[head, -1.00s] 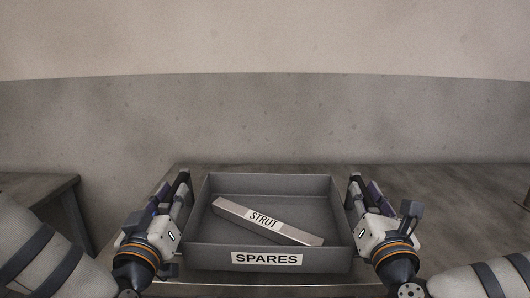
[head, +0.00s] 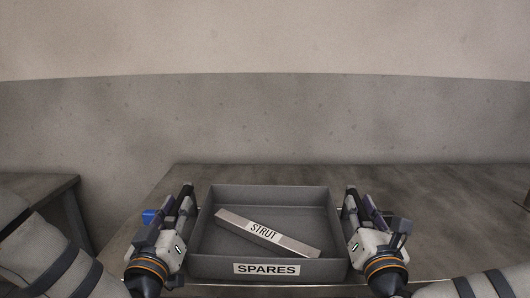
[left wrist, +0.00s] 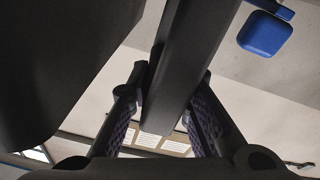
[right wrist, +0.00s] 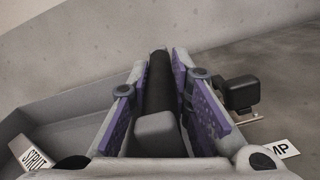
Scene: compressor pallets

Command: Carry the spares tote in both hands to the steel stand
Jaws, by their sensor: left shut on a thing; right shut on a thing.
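The grey spares tote (head: 323,270) is upright in front of me in the head view, with a white SPARES label on its near wall. A metal strut (head: 266,232) labelled STRUT lies diagonally inside it. My left gripper (head: 187,198) is shut on the tote's left side; a dark bar sits between its fingers in the left wrist view (left wrist: 165,100). My right gripper (head: 350,198) is shut on the right side, around a dark handle bar (right wrist: 160,85) in the right wrist view. I cannot tell whether the tote's underside touches the surface. I cannot tell which surface is the steel stand.
A wide grey-brown tabletop (head: 440,205) spreads behind and right of the tote, largely bare. Another table (head: 40,188) stands at the far left, across a gap. A blue object (head: 148,216) shows beside my left gripper. A plain wall closes the back.

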